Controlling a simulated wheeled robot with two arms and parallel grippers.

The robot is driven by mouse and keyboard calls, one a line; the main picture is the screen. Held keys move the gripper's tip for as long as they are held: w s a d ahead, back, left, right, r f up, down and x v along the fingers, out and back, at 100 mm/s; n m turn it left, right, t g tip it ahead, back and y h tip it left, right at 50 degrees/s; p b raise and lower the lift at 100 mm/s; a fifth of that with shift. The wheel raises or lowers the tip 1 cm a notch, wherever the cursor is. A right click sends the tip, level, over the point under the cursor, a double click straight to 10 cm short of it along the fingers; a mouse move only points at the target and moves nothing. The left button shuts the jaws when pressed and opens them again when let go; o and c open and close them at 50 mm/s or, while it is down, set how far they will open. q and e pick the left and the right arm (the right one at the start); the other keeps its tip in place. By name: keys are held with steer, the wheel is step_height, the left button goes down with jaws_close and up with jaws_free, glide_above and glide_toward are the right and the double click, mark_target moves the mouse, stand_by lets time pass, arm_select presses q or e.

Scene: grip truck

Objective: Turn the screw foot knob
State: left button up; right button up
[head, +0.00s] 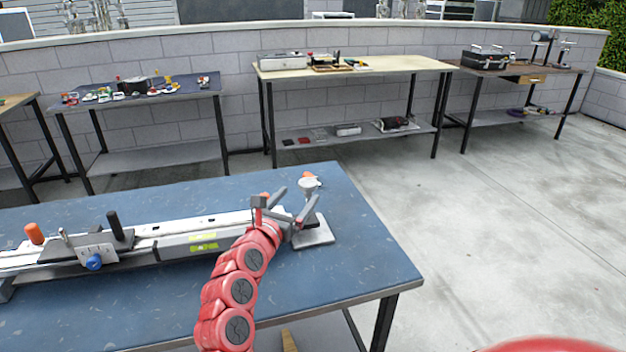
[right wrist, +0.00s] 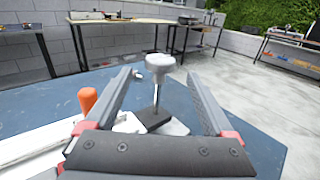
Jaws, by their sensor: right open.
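The screw foot knob (head: 307,186) is a pale grey round knob on an upright thin screw, at the right end of a long white-and-grey device on the blue table. A flat grey foot plate (head: 312,236) lies below it. My right gripper (head: 297,196) reaches it with its two fingers spread. In the right wrist view the knob (right wrist: 160,66) stands between and beyond the open fingers, with a visible gap on both sides. It is not gripped. My left gripper is not in view.
The long device (head: 190,238) runs left across the blue table (head: 350,262), with orange knobs, a black handle and a blue knob (head: 94,262). An orange knob (right wrist: 87,99) stands left of my right gripper. Other work tables line the grey wall behind; the floor at right is clear.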

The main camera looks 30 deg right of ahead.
mark_target(312, 180)
steer(key=x, duration=0.8)
steer(key=shift+w+d, duration=0.15)
steer(key=shift+d, duration=0.15)
steer(key=shift+w+d+f, duration=0.1)
steer(key=shift+w+d, duration=0.3)
steer(key=shift+d, duration=0.05)
